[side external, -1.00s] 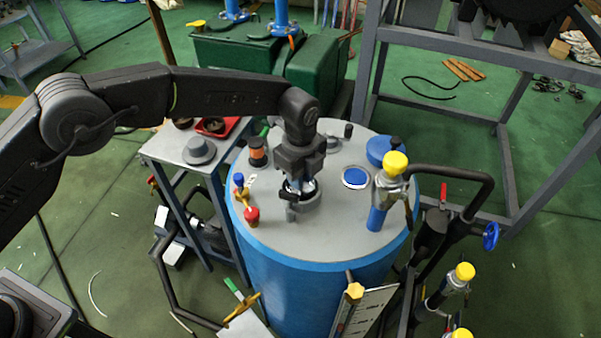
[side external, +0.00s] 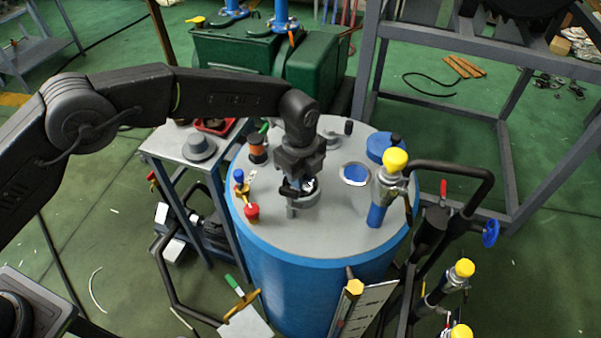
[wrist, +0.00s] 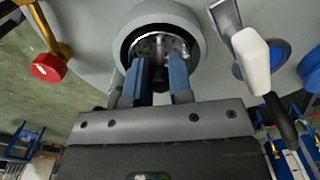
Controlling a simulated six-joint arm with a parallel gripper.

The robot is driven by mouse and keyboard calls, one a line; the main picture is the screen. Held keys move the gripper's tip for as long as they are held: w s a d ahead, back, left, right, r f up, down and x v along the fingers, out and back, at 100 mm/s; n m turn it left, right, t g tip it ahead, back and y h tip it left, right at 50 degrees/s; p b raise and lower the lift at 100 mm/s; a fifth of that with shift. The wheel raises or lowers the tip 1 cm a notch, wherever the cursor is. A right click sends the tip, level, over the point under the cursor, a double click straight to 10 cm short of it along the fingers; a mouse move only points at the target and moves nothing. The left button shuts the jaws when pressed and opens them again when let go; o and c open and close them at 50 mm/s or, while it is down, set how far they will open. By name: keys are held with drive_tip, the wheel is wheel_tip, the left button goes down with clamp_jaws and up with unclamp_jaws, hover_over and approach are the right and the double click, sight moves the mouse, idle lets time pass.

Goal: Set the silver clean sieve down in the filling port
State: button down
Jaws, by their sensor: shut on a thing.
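The silver sieve (wrist: 162,46) shows in the wrist view as a shiny perforated disc inside the round grey filling port (wrist: 198,22). In the side view only a small bright part of the sieve (side external: 311,185) shows beside my fingers. The filling port (side external: 306,203) stands on top of the blue tank. My gripper (wrist: 163,70) is shut on the sieve, its blue fingers reaching into the port opening. In the side view my gripper (side external: 297,187) points down over the port. The fingers hide part of the sieve, and I cannot tell whether its underside touches a seat.
A red-capped valve (side external: 251,212) stands left of the port. A blue round window (side external: 355,174) and a yellow-capped fitting (side external: 395,162) stand right. A white-and-black handle (wrist: 252,60) is close right in the wrist view. The tank's front lid (side external: 310,242) is clear.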

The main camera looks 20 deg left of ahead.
drive_tip(key=shift+f, duration=0.5)
idle(0.8)
drive_tip(key=c, duration=0.6)
unclamp_jaws()
drive_tip(key=shift+o, duration=0.2)
drive_tip(key=shift+r, duration=0.1)
drive_tip(key=shift+r, duration=0.45)
drive_tip(key=shift+o, duration=0.9)
drive_tip(key=shift+r, duration=3)
